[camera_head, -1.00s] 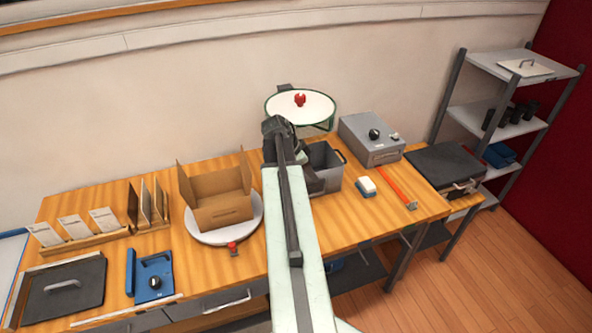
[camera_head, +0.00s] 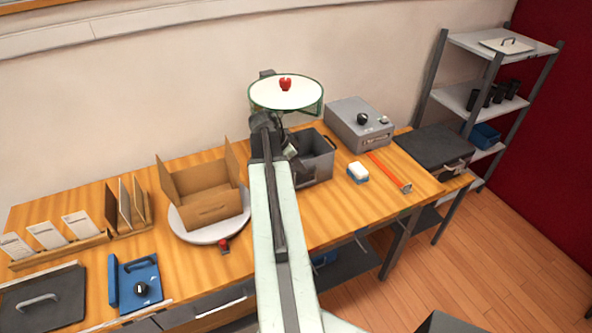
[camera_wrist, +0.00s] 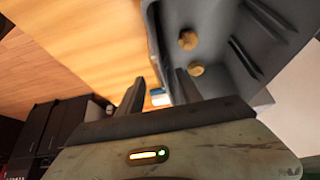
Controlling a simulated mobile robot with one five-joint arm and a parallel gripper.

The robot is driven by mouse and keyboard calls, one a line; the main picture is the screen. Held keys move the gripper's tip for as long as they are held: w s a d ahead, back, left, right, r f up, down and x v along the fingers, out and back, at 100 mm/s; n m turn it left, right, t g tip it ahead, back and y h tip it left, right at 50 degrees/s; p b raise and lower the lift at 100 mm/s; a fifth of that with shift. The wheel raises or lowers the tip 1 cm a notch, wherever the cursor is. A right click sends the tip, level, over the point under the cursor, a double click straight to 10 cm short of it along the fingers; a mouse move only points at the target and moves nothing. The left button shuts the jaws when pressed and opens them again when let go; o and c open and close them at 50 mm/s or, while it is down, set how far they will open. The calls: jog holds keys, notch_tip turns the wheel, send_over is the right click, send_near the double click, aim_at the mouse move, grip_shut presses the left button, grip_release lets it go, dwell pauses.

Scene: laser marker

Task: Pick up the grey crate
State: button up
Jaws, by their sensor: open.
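The grey crate (camera_head: 322,160) stands on the wooden bench behind my arm, which hides its left part. In the wrist view the crate (camera_wrist: 222,35) fills the upper right, with two round brown things inside. My gripper (camera_wrist: 158,82) is open at the crate's near wall. One finger appears over the inside of the crate and the other outside, with the wall's edge running between them. I cannot tell whether either finger touches it. In the head view my gripper (camera_head: 291,153) is small and dark at the crate's left side.
A white-and-blue block (camera_head: 358,172) and an orange-handled tool (camera_head: 390,172) lie right of the crate. A grey box (camera_head: 360,125) stands behind them. A cardboard box (camera_head: 205,190) on a round white plate is at left. A round-topped stand (camera_head: 286,95) rises behind the crate.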

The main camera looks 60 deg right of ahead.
jog(key=b+x, duration=0.4)
jog(key=x, duration=0.1)
jog(key=shift+s+d, duration=0.1)
jog(key=shift+d, duration=0.05)
jog(key=shift+r, duration=0.1)
grip_shut()
dwell(1.1)
